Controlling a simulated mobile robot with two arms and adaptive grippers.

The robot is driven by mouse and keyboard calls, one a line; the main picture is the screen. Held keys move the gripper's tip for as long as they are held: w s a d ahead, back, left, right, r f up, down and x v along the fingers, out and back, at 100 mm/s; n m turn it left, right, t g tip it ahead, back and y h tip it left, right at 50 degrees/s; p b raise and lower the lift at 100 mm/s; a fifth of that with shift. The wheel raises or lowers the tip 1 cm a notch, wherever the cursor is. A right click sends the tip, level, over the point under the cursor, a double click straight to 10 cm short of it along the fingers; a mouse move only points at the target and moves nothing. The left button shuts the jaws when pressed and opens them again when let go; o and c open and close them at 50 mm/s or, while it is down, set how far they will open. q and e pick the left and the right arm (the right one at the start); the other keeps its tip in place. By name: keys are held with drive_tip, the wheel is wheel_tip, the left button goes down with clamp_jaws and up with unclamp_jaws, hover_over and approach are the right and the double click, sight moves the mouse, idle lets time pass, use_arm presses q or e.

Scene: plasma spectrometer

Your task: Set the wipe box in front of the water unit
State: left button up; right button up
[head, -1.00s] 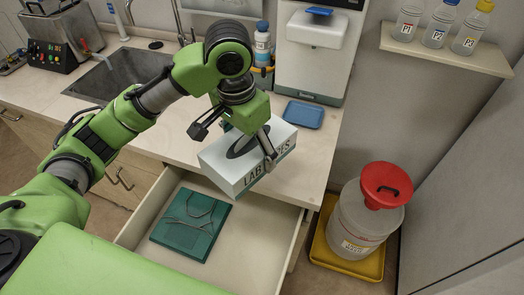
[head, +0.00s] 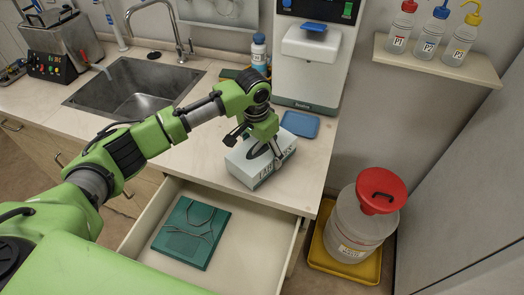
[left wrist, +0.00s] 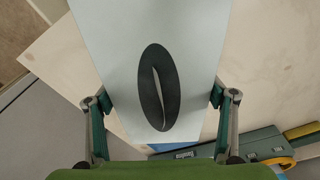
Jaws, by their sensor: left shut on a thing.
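The white wipe box (head: 246,172), lettered on its side and with a dark oval opening on top, is in my left gripper (head: 264,150). The gripper's fingers press on two opposite sides of the box. In the left wrist view, the box (left wrist: 190,50) fills the space between the fingers. The box is over the counter near its front edge; I cannot tell whether its base touches the surface. The water unit (head: 312,75), a white and grey machine, stands behind it at the back of the counter. My right gripper is out of view.
A blue tray (head: 300,124) lies before the water unit, close behind the box. A blue-capped bottle (head: 258,50) stands left of the unit. An open drawer (head: 240,250) with a green case (head: 180,245) juts out below. The sink (head: 135,85) is at left.

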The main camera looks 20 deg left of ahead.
sight(258, 149)
use_arm(q)
drive_tip(key=shift+f, duration=0.4)
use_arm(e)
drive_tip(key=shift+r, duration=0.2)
use_arm(q)
drive_tip(key=shift+f, duration=0.1)
drive_tip(key=o, duration=1.1)
drive_tip(key=shift+o, duration=0.6)
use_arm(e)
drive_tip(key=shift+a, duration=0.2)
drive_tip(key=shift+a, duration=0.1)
use_arm(q)
drive_tip(key=r, duration=0.3)
drive_tip(key=r+b, duration=0.1)
drive_tip(key=r, duration=0.3)
drive_tip(key=s+r, duration=0.1)
drive_tip(key=r, duration=0.3)
drive_tip(key=shift+a+r+b, duration=0.15)
drive_tip(key=shift+a+b, duration=0.1)
drive_tip(key=shift+b, duration=0.1)
drive_tip(key=shift+s+r, duration=0.15)
drive_tip(key=shift+r, duration=0.25)
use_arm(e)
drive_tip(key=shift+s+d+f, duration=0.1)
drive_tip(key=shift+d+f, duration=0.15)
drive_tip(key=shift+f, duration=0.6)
